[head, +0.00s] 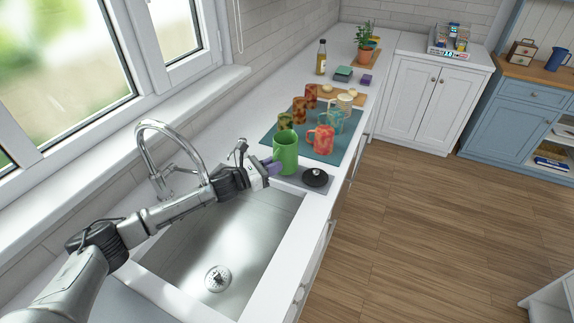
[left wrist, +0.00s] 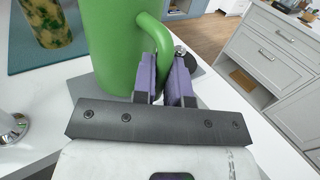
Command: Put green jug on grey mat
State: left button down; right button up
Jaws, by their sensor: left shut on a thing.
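The green jug (head: 286,154) is upright at the near edge of the teal mat, by the far end of the sink. It also fills the upper middle of the left wrist view (left wrist: 117,45). My left gripper (head: 273,168) is shut on the jug's handle, with its purple fingers (left wrist: 166,80) on either side of it. The grey mat (head: 327,189) lies on the counter beside and partly under the jug; it shows left of the jug's base in the left wrist view (left wrist: 82,90). I cannot tell whether the jug's base touches it. My right gripper is not in view.
A black round lid-like object (head: 315,177) sits on the grey mat, right of the jug. Several patterned mugs, including a red one (head: 321,139), stand on the teal mat (head: 340,150) behind. The sink (head: 225,240) and its faucet (head: 165,130) are nearer me.

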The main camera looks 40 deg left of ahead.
pick_arm(q)
jog(key=shift+s+f, duration=0.15)
jog(key=shift+f, duration=0.45)
jog(key=shift+f, duration=0.2)
jog(key=c, duration=1.1)
grip_release()
jog(key=shift+c, duration=0.2)
jog(key=shift+r, duration=0.15)
jog(key=v, duration=1.2)
